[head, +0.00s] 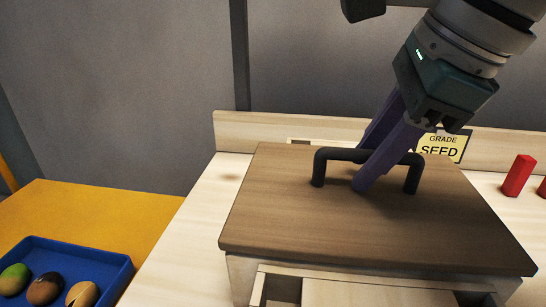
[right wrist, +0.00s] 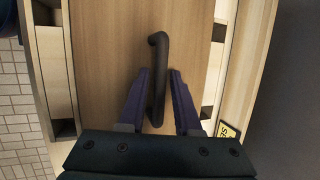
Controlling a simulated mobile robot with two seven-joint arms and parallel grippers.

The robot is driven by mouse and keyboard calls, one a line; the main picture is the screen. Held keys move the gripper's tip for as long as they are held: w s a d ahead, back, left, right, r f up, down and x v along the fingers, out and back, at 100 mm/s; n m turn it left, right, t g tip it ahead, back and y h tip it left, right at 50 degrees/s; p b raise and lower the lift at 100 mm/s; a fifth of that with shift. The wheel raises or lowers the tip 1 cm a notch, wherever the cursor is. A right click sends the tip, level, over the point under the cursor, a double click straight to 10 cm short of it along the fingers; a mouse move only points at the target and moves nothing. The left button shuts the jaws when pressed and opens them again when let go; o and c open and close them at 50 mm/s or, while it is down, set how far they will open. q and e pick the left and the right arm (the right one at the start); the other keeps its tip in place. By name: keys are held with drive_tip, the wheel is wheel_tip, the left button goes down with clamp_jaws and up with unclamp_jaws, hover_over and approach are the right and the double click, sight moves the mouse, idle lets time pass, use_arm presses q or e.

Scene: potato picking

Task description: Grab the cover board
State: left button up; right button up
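The cover board (head: 290,215) is a brown wooden lid with a black arched handle (head: 340,155), lying flat on a pale wooden box. My right gripper (head: 365,162) reaches down from the upper right, its purple fingers straddling the handle's bar. In the right wrist view the handle (right wrist: 157,75) runs between the two fingers (right wrist: 159,74). The left finger is close to it and a gap shows at the right finger, so the gripper is open. The board (right wrist: 110,45) fills the middle there. My left gripper is not in view.
A blue tray (head: 100,258) with several potatoes (head: 45,287) stands on a yellow surface at the lower left. Behind the board are a low wooden ledge (head: 260,131) and a yellow "GRADE SEED" sign (head: 446,145). A red block (head: 518,175) stands at the right.

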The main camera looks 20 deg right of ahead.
drive_tip(key=shift+f+b, duration=0.15)
drive_tip(key=shift+b, duration=0.15)
idle(0.4)
drive_tip(key=shift+c, duration=0.2)
clamp_jaws()
idle(1.1)
